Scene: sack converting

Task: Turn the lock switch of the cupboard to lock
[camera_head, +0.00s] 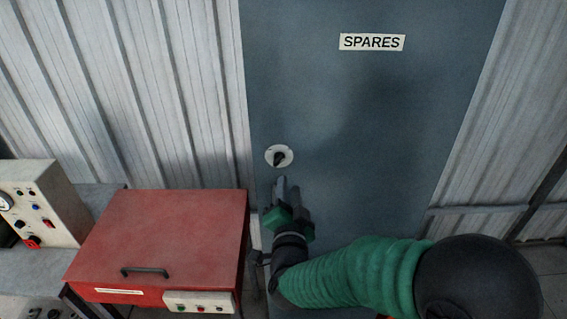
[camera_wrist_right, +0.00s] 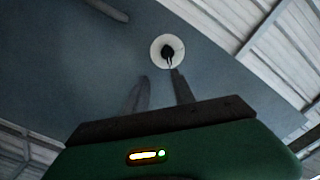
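The cupboard (camera_head: 340,110) is a blue-grey upright panel with a SPARES label (camera_head: 372,42). Its lock switch (camera_head: 279,157) is a black knob on a round white plate near the left edge; the knob looks tilted. The switch also shows in the right wrist view (camera_wrist_right: 168,52), just beyond the fingertips. My right gripper (camera_head: 282,182) is just below the switch in the head view. Its two fingers (camera_wrist_right: 158,78) are apart with nothing between them, and the right finger's tip is close to the plate; contact cannot be told. My left gripper is not in view.
A red box (camera_head: 165,235) with a black handle (camera_head: 145,271) and a button panel stands left of my right arm. A pale control box (camera_head: 42,205) is on a bench at the far left. Corrugated walls flank the cupboard. The cupboard front above the switch is clear.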

